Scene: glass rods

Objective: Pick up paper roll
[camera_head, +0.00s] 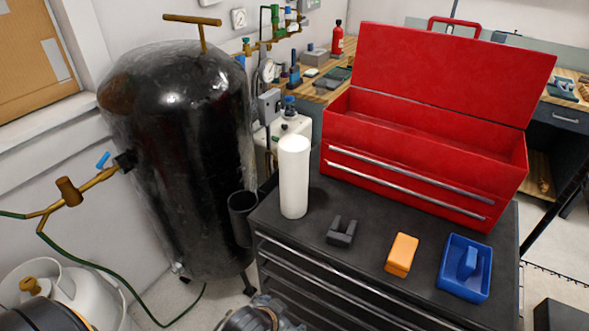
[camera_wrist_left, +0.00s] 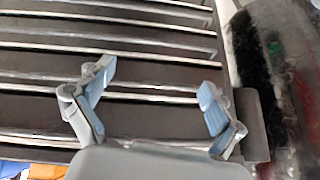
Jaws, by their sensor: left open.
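The paper roll (camera_head: 294,178) is a white upright cylinder. It stands on the black top of the drawer cabinet (camera_head: 345,257), near its left corner. My left gripper (camera_head: 265,314) is low at the bottom edge of the head view, in front of the cabinet and below its top, partly cut off. In the left wrist view the left gripper (camera_wrist_left: 157,84) is open, with nothing between its fingers. The drawer fronts (camera_wrist_left: 150,45) lie behind the fingers there. The paper roll does not show in the left wrist view. My right gripper is not in view.
A red toolbox (camera_head: 420,150) with its lid up stands behind. A dark grey block (camera_head: 341,231), an orange block (camera_head: 402,254) and a blue tray (camera_head: 465,267) sit along the front. A black tank (camera_head: 185,150) and dark cup (camera_head: 241,218) are left of the roll.

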